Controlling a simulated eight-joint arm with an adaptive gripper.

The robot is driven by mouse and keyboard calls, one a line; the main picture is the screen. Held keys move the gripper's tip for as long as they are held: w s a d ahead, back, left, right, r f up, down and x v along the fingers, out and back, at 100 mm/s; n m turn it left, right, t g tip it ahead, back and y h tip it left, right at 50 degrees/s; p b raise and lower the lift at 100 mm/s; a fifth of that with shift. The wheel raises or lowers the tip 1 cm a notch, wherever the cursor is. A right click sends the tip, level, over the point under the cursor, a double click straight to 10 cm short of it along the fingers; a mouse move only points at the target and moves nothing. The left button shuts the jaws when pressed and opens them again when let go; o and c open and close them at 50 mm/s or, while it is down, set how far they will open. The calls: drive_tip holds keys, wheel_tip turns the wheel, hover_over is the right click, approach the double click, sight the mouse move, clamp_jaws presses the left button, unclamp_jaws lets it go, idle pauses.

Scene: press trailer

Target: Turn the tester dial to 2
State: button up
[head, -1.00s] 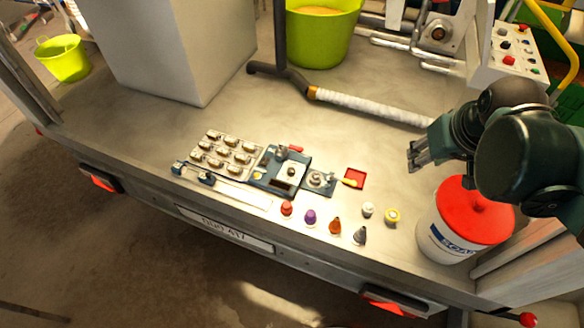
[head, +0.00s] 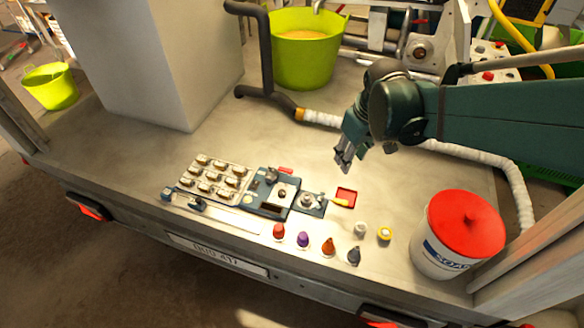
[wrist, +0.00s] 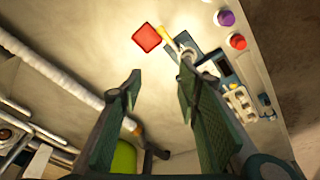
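A small blue-grey unit with a round metal dial (head: 307,200) sits on the deck, and I take this for the tester dial. A yellow piece (head: 340,202) sticks out to its right, towards a red square (head: 346,194). The dial's markings are too small to read. My gripper (head: 344,161) is above the deck, behind and a little right of the dial, apart from it. In the wrist view my gripper (wrist: 160,78) is open and empty. The yellow piece (wrist: 165,36) and red square (wrist: 147,38) lie beyond the fingertips; the right finger partly covers the unit.
A blue unit with a slot (head: 277,195) and a tray of metal parts (head: 213,176) adjoin on the left. Several coloured caps, including a purple one (head: 303,239), stand in front. A red-lidded bucket (head: 458,235) is at right. A white-wrapped pipe (head: 322,118) runs behind.

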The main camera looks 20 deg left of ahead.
drive_tip(key=w+a+f+n+g, duration=0.1)
drive_tip(key=w+a+f+n, duration=0.15)
drive_tip(key=a+f, duration=0.7)
drive_tip(key=n+g+h, duration=0.1)
drive_tip(key=n+g, duration=0.1)
drive_tip(key=n, duration=0.2)
hover_over(283, 192)
wheel_tip(283, 192, down, 8)
drive_tip(key=shift+w+r, duration=0.15)
drive_tip(key=shift+s+f+b, duration=0.2)
drive_tip(key=shift+f+b, duration=0.65)
drive_tip(key=shift+f, duration=3.05)
drive_tip(key=c, duration=0.9)
